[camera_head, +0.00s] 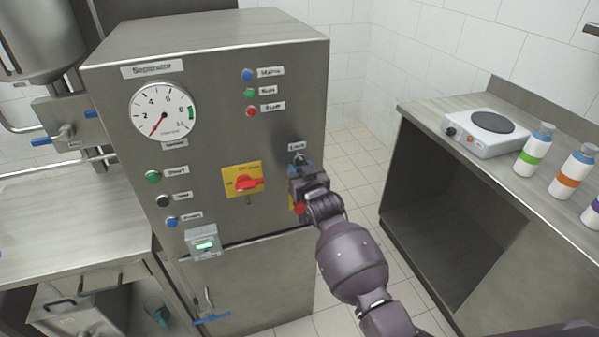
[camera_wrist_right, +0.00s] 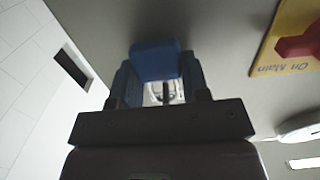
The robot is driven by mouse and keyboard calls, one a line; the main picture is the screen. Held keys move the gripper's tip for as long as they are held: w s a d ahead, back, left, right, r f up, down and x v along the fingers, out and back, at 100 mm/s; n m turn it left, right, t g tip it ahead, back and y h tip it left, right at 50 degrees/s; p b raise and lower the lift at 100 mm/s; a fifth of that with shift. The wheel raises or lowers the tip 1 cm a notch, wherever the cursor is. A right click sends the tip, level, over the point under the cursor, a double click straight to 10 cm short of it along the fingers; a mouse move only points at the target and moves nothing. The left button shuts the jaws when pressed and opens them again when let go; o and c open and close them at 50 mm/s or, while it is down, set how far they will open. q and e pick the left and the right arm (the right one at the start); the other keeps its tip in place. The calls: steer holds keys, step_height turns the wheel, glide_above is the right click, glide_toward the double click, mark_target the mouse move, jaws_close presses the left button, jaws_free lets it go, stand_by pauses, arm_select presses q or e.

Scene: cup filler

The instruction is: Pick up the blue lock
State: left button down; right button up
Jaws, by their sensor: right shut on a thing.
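The blue lock (camera_wrist_right: 153,60) shows in the right wrist view between my two fingers, close to the grey cabinet face. In the head view my right gripper (camera_head: 305,180) is at the cabinet's front right, just below a small label and a metal hook or shackle (camera_head: 298,159). The gripper is shut on the lock. It hides most of the lock in the head view; only a little blue shows near the jaws. I cannot tell whether the lock still hangs on the panel. My left gripper is not in view.
The separator cabinet (camera_head: 285,80) carries a gauge (camera_head: 163,111), buttons, and a yellow plate with a red rotary switch (camera_head: 246,182) left of my gripper. At right, a counter (camera_head: 415,107) holds a hotplate (camera_head: 487,131) and bottles (camera_head: 534,150). Open floor lies between.

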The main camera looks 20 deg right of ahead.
steer(key=shift+r, duration=0.1)
steer(key=shift+r, duration=0.25)
steer(key=s, duration=1.8)
steer(key=shift+d+r, duration=0.3)
steer(key=shift+r, duration=0.15)
